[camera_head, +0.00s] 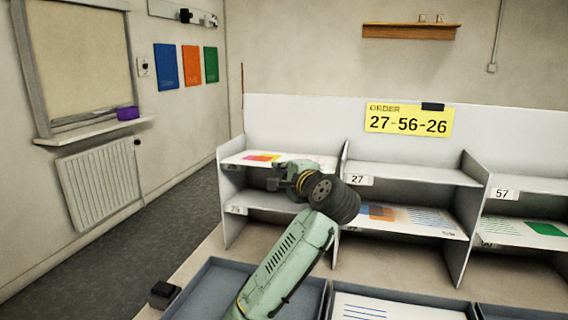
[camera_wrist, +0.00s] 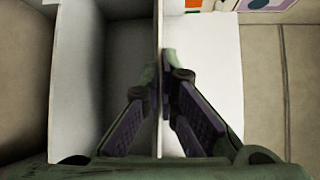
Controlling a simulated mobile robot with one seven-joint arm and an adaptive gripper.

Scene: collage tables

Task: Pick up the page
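A page with a pink, orange and yellow patch (camera_head: 262,157) lies on the upper left shelf. Another page with orange and blue blocks and lines (camera_head: 410,217) lies on the lower middle shelf. My gripper (camera_head: 272,178) is at the front of the left bay, close to the upper shelf's edge. In the wrist view its two fingertips (camera_wrist: 160,68) come close together on either side of a thin pale edge. I cannot tell whether that edge is a page or the shelf board, or whether the fingers grip it. A white surface (camera_wrist: 205,80) shows beyond the right finger.
A yellow sign (camera_head: 408,120) reads ORDER 27-56-26. Labels 27 (camera_head: 357,180) and 57 (camera_head: 502,194) mark shelf edges. A divider (camera_head: 341,170) stands right of my gripper. Grey trays (camera_head: 212,290) sit in front; one holds a page with blue lines (camera_head: 395,308).

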